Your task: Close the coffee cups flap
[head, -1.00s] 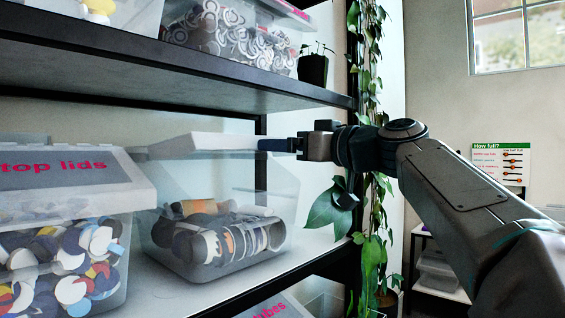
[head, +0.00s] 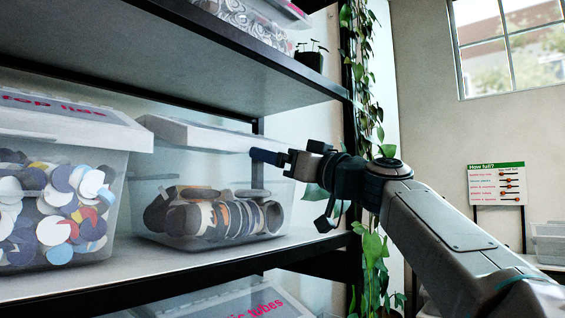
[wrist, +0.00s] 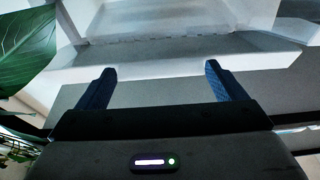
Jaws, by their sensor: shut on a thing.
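The coffee cups box (head: 150,185) is a clear bin of stacked paper cups (head: 205,216) on the middle shelf. Its white flap (head: 195,133) lies low over the box, tilting slightly down to the right. The exact contact is hard to make out.
The top lids box (head: 115,160) stands closed at the left, close to the cups box. The upper shelf (head: 240,75) runs overhead. A hanging plant (head: 370,190) and a black post are at the right. Another lidded box (head: 230,300) is below.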

